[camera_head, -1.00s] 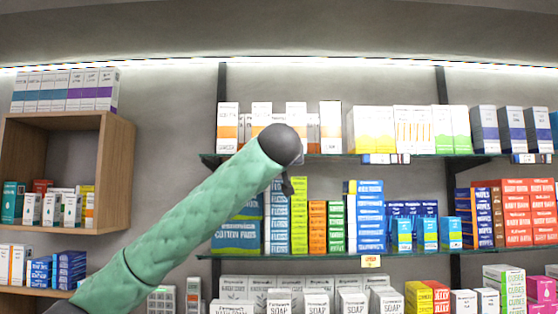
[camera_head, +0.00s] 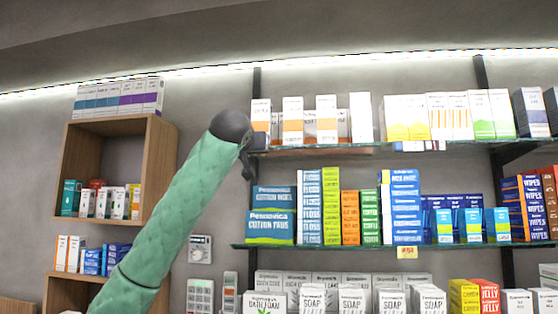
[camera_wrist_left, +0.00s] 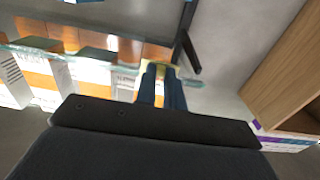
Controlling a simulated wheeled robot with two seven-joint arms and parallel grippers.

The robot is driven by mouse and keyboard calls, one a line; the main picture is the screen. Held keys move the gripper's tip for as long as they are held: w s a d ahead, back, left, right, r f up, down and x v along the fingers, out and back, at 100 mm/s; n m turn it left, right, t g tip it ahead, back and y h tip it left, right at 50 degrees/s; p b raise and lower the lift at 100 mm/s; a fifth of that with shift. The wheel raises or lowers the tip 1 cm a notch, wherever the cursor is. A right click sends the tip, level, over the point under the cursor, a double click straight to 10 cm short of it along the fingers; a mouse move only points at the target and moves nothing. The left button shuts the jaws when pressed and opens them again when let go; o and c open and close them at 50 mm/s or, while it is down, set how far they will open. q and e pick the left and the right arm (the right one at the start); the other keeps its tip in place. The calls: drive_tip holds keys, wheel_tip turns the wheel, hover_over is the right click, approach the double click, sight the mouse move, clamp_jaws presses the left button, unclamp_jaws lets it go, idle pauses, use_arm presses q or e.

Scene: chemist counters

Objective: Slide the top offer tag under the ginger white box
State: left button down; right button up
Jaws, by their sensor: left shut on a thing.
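White boxes with orange bands stand at the left end of the top glass shelf; the leftmost (camera_head: 261,117) and another (camera_head: 292,120) are among them. Their print is too small to tell which is ginger. My left gripper (camera_head: 247,166) is at this shelf's left end, partly hidden behind my wrist. In the left wrist view its blue fingers (camera_wrist_left: 161,75) are shut on a small yellowish piece, seemingly the offer tag (camera_wrist_left: 158,67), close to the glass edge. Whether the tag touches the shelf is unclear. My right gripper is out of view.
The top glass shelf (camera_head: 320,150) carries more boxes to the right, with small tags at its edge.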

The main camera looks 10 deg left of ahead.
use_arm(q)
drive_tip(key=shift+r, duration=0.1)
drive_tip(key=c, duration=1.5)
unclamp_jaws()
drive_tip(key=shift+a, duration=0.15)
drive_tip(key=shift+s+d+b, duration=0.15)
drive_tip(key=shift+s+b, duration=0.95)
drive_tip(key=shift+s, duration=0.9)
drive_tip(key=shift+s+d+b, duration=0.1)
drive_tip(key=shift+s+b, duration=1)
drive_tip(key=shift+s, duration=0.85)
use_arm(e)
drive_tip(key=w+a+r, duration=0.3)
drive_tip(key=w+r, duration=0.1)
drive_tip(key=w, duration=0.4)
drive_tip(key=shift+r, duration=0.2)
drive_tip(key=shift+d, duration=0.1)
